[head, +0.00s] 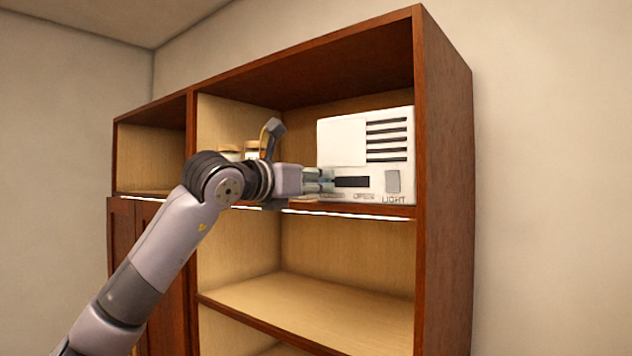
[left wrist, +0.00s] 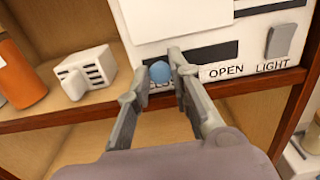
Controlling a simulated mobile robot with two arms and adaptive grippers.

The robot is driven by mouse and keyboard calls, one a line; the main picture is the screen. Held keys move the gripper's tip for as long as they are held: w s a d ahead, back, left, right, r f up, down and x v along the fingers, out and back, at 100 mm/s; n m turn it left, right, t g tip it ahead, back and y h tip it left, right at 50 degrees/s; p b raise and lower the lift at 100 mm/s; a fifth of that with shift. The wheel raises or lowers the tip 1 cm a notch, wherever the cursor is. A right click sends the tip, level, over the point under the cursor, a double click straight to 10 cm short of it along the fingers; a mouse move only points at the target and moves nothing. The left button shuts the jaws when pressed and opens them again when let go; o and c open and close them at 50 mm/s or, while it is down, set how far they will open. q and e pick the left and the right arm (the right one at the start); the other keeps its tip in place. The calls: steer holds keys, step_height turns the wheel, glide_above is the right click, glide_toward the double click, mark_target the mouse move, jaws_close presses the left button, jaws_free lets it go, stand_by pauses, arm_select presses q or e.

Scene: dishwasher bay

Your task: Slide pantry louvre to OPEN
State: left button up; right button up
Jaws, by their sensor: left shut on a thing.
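The white pantry louvre box (head: 340,138) stands on the upper shelf, with dark slats (head: 388,140) showing on its right side and a plain white panel at left. Below is a dark slot (head: 353,182), with the word OPEN under its right part. In the left wrist view a round blue knob (left wrist: 160,72) sits near the left part of the slot (left wrist: 205,54). My left gripper (head: 328,181) is shut on this knob, its fingers (left wrist: 160,78) on either side of it. The knob is hidden by the fingers in the head view. My right gripper is not in view.
A light switch (left wrist: 281,41) marked LIGHT is right of the slot. A small white slatted block (left wrist: 86,73) and an orange jar (left wrist: 20,77) stand left of the box. The cabinet's right side wall (head: 445,150) is close by. The shelf below (head: 320,305) is empty.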

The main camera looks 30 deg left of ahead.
mark_target(362, 181)
arm_select(q)
jaws_close()
steer(key=d+b, duration=0.1)
steer(key=d, duration=0.4)
steer(key=d+b, duration=0.1)
steer(key=d, duration=0.1)
steer(key=shift+s+d+b, duration=0.25)
steer(key=shift+s+b, duration=0.05)
steer(key=shift+a, duration=0.2)
steer(key=shift+o, duration=0.8)
jaws_free()
steer(key=o, duration=0.5)
steer(key=shift+d, duration=0.3)
steer(key=shift+c, duration=0.2)
steer(key=shift+a, duration=0.2)
